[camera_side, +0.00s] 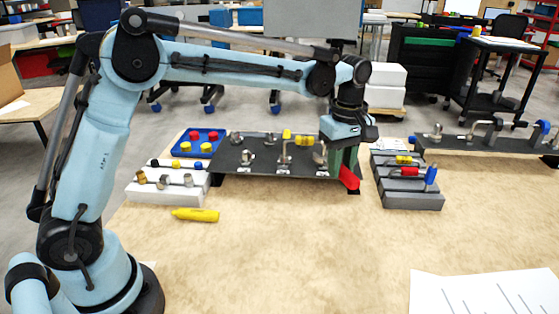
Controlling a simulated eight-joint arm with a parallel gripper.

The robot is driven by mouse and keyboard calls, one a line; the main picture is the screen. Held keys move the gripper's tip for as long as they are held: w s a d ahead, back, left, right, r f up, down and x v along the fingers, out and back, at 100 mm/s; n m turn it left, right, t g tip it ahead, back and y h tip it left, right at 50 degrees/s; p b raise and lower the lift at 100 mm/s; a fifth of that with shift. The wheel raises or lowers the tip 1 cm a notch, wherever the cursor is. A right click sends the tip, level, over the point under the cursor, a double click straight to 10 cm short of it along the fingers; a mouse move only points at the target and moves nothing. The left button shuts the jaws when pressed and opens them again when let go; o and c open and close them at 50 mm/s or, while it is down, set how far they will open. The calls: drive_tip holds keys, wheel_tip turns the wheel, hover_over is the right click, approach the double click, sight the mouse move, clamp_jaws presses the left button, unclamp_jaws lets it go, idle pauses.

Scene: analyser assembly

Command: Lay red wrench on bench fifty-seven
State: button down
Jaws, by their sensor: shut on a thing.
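My gripper (343,152) has dark green fingers, points down and is shut on a bright red piece, which I take to be the red wrench (349,178). The piece slants down to the right, just above or touching the right front corner of a dark plate (310,172). I cannot tell whether it touches, and its upper part is hidden by the fingers. The plate bears several metal fittings and a yellow part (287,134). No number that would mark bench fifty-seven is readable.
A grey rack (412,201) with yellow, red and blue parts stands close right of my gripper. A white rack (165,196), a blue tray (198,143) and a yellow tool (195,215) are to the left. A second dark plate (480,144) is further right. The front middle is clear.

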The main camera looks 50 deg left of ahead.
sight(364, 221)
drive_tip(key=shift+w+d+f+n, duration=0.6)
drive_tip(key=shift+w+d+f, duration=0.25)
drive_tip(key=shift+f, duration=1.1)
drive_tip(key=shift+w+d+f+n, duration=0.7)
drive_tip(key=shift+d+f, duration=0.25)
drive_tip(key=shift+f, duration=1)
drive_tip(key=shift+w+d+f+n, duration=0.5)
drive_tip(key=shift+w+d+f, duration=0.4)
drive_tip(key=shift+f, duration=1.05)
drive_tip(key=shift+f, duration=0.45)
drive_tip(key=c, duration=0.8)
unclamp_jaws()
